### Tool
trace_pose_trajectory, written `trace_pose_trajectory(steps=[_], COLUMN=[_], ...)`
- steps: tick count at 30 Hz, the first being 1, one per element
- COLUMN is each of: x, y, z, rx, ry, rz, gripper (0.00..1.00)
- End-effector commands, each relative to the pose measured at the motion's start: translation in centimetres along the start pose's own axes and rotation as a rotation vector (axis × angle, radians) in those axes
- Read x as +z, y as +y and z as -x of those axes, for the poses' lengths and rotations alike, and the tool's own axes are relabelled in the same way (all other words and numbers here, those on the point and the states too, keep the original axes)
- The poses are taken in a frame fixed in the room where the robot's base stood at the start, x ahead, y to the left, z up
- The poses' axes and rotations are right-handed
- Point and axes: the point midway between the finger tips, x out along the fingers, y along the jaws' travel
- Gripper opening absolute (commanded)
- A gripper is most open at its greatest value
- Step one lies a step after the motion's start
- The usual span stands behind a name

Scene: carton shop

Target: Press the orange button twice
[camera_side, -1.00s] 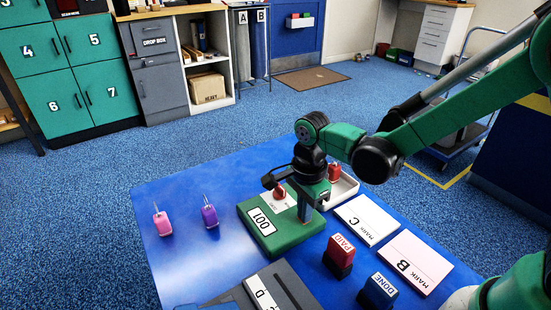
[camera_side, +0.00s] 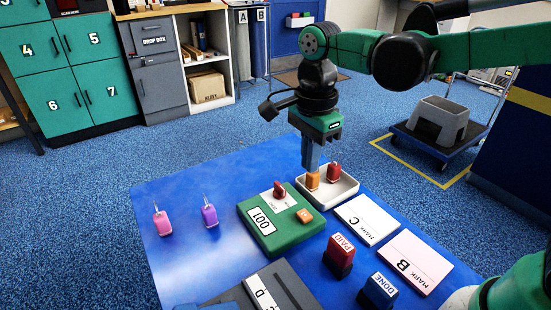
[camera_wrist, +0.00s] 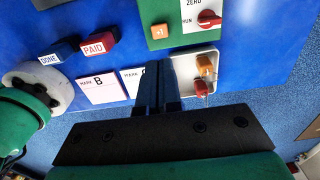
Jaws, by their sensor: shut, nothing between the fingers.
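The orange button (camera_side: 304,215) sits on top of the green box (camera_side: 283,238) marked 001, near its right corner. The wrist view shows the button (camera_wrist: 158,31) with a "+1" on it, beyond my fingertips. I cannot tell whether it is pressed in. My gripper (camera_side: 311,168) is shut and empty, raised above the table and clear of the button. In the side view its fingertips overlap the tray; in the wrist view the fingers (camera_wrist: 160,64) point between the C card and the tray.
A red knob (camera_side: 280,190) stands on the green box. The white tray (camera_side: 345,192) behind it holds an orange tag (camera_side: 312,181) and a red one (camera_side: 334,172). Cards C (camera_side: 366,219) and B (camera_side: 412,261) and stamps PAID (camera_side: 339,256) and DONE (camera_side: 378,291) lie to the right.

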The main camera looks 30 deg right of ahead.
Motion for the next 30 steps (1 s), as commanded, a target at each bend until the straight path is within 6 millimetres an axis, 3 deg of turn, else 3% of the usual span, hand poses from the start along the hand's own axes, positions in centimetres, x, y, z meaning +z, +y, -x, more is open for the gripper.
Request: trace_pose_trajectory(steps=[3,9,30], x=[0.0,0.0,0.0], y=[0.0,0.0,0.0], z=[1.4,2.4,2.4], rx=[0.000,0.001,0.001], ry=[0.000,0.000,0.000], rz=[0.000,0.000,0.000], gripper=[0.00,0.00,0.00])
